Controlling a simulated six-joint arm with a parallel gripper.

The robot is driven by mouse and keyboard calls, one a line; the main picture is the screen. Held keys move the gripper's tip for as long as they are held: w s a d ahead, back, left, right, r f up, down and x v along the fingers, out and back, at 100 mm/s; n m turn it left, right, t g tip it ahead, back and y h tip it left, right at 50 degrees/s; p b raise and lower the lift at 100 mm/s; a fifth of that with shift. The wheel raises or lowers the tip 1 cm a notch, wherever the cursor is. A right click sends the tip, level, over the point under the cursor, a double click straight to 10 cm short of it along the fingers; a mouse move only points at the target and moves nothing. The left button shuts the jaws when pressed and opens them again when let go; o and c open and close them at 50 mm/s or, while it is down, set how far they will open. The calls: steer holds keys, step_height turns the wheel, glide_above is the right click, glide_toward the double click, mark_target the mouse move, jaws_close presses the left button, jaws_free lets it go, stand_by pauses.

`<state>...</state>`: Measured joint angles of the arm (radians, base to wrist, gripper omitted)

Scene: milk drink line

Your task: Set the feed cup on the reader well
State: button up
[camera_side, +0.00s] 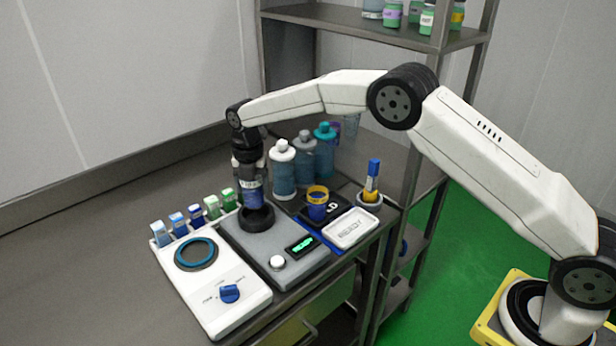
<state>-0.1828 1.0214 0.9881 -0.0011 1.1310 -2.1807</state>
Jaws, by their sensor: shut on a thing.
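My gripper (251,182) points down over the grey reader (252,243) and is shut on a dark blue cup (253,198), which I take to be the feed cup. The jaws hide part of the cup. Its lower end is at the black ring of the reader well (257,219). I cannot tell whether it rests in the well or hangs just above it. The reader has a lit green display (302,245) and a pale round knob (278,262).
A white unit (228,309) with a teal ring and blue dial stands left, several small vials behind it. Bottles (283,173) stand close behind my gripper. To the right are a yellow-rimmed blue cup (317,207), a white tray (350,231) and a yellow-and-blue tube (372,181).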

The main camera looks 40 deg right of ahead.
mark_target(254, 202)
steer(key=shift+f, duration=2)
steer(key=shift+f, duration=0.65)
steer(key=o, duration=1.2)
steer(key=shift+r, duration=0.1)
step_height(254, 202, up, 11)
stand_by(1.1)
steer(key=shift+s, duration=0.1)
stand_by(0.4)
